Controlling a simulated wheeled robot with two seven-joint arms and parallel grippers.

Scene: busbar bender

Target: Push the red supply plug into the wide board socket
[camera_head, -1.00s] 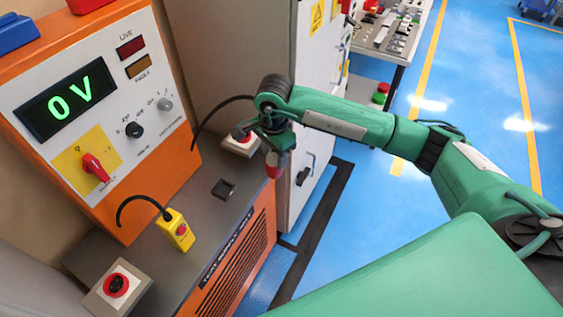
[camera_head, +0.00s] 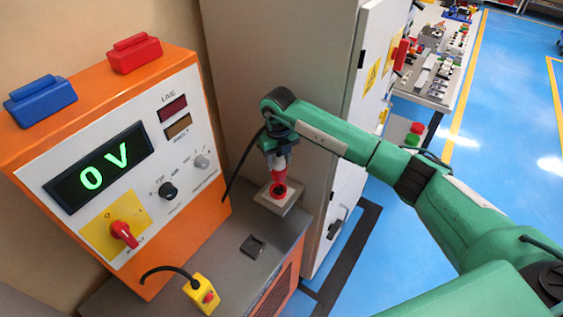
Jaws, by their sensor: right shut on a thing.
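My right gripper (camera_head: 275,150) points down at the back right of the bench, shut on the red plug (camera_head: 280,170). The plug is upright, with a pale band at its upper part. Directly below it is a light square socket box (camera_head: 266,199) with a round dark socket in a red ring. The plug's lower end is at or just above the socket; I cannot tell whether it has entered. A black cable runs from near the gripper down to the orange console. My left gripper is not in view.
The orange console (camera_head: 205,95) stands at the left; its display (camera_head: 98,167) reads 0 V. A yellow box with a red button (camera_head: 203,296) and a small black block (camera_head: 253,246) are on the grey bench top. A grey cabinet (camera_head: 272,60) stands close behind the gripper.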

